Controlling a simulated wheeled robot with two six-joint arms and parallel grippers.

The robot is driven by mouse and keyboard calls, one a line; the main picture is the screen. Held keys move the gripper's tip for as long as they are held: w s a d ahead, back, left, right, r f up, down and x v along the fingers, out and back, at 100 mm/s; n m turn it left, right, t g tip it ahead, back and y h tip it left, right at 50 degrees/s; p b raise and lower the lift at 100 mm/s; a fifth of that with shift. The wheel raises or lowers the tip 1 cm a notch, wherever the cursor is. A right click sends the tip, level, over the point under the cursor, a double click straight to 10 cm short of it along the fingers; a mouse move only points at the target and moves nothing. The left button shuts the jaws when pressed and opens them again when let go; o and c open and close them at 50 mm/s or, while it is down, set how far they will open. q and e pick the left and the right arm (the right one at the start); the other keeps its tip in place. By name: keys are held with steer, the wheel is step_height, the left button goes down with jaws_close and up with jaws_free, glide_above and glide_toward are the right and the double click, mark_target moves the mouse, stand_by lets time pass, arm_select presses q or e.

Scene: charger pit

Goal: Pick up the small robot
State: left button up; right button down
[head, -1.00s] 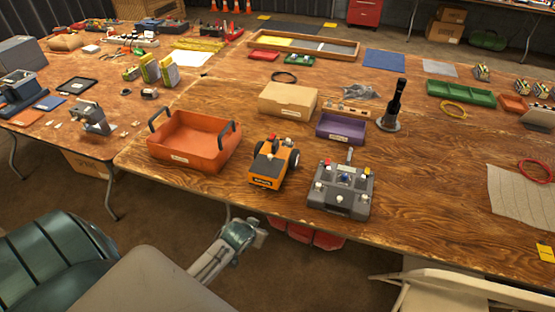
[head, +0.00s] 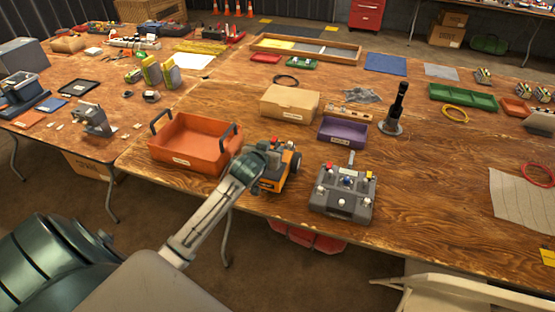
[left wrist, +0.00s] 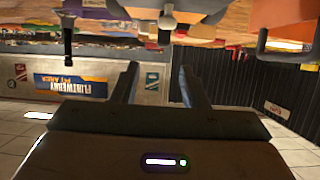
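The small robot (head: 290,163) is orange with dark wheels and sits on the wooden table, between the orange tray and a grey control box. My left gripper (head: 270,164) is in front of it in the head view and hides much of its near side. In the left wrist view, which looks upside down, my left gripper (left wrist: 160,85) has its two dark fingers apart with nothing between them. Dark and orange parts at the top of that view may be the small robot, but I cannot be sure. My right gripper is not in view.
The orange tray (head: 184,164) with black handles stands just left of the small robot. The grey control box (head: 343,206) stands right of it, near the table's front edge. A purple bin (head: 342,132) and a cardboard box (head: 289,103) lie behind. The table's right middle is clear.

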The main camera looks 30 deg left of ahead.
mark_target(276, 146)
arm_select(q)
steer(key=x, duration=0.3)
steer(key=shift+w+a+f+p, duration=0.1)
steer(key=shift+w+f+p, duration=0.25)
steer(key=shift+p, duration=0.1)
steer(key=shift+w+a+f+p, duration=0.2)
steer(key=shift+w+f+p, duration=0.05)
steer(key=shift+w+f, duration=0.3)
steer(key=shift+w+a+f+p, duration=0.25)
steer(key=shift+w+f, duration=0.2)
steer(key=shift+w, duration=0.2)
steer(key=shift+w+f, duration=0.3)
steer(key=shift+w, duration=0.15)
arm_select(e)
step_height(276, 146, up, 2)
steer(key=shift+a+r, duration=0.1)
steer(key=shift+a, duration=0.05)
arm_select(q)
steer(key=shift+c, duration=0.4)
jaws_close()
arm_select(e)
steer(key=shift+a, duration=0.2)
